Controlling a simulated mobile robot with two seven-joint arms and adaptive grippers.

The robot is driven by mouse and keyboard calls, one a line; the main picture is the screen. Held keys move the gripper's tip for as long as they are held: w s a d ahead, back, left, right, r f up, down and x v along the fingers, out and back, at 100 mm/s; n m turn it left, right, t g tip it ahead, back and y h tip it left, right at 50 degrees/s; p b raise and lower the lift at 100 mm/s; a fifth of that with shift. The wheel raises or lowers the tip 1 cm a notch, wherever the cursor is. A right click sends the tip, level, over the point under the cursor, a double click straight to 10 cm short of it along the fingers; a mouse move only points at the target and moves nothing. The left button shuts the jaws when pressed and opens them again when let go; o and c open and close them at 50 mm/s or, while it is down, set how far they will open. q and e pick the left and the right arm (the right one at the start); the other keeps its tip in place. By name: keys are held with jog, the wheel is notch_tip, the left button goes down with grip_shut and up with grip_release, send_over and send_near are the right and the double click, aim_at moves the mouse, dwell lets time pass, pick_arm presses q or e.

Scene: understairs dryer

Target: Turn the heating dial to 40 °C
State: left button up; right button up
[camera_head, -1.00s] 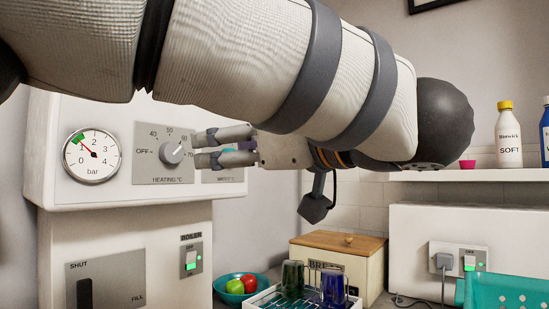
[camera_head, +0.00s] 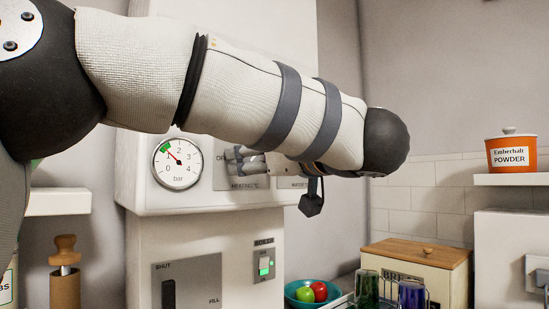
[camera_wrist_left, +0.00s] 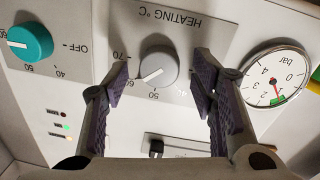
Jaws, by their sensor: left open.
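The heating dial (camera_wrist_left: 158,67) is a grey round knob on a grey panel (camera_wrist_left: 195,35), upside down in the left wrist view. Its pale pointer line aims at the lower left, near the 60 area between 50 and 70. My left gripper (camera_head: 232,159) is open in front of this panel. In the left wrist view its two fingers stand to the left and right of the dial, with gaps visible. I cannot tell how deep the fingertips reach. In the head view the gripper hides the dial. My right gripper is not in view.
A teal dial (camera_wrist_left: 30,42) sits on the neighbouring panel. A bar gauge (camera_head: 178,163) is left of the heating panel. Below are the fill panel (camera_head: 187,283) and boiler switch (camera_head: 264,265). A fruit bowl (camera_head: 302,295) and wooden-lidded bread box (camera_head: 417,270) stand lower right.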

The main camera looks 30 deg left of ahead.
pick_arm(q)
jog(key=c, duration=1.2)
jog(key=shift+o, duration=0.3)
jog(key=n, duration=0.4)
jog(key=shift+f+n, duration=0.1)
jog(key=shift+n, duration=0.3)
jog(key=n, duration=0.4)
jog(key=shift+n+y, duration=0.3)
jog(key=shift+n, duration=0.1)
jog(key=n, duration=0.4)
jog(key=shift+f+n, duration=0.1)
jog(key=shift+n, duration=0.3)
jog(key=shift+n+y, duration=0.3)
jog(key=shift+n, duration=1.7)
jog(key=shift+g, duration=0.4)
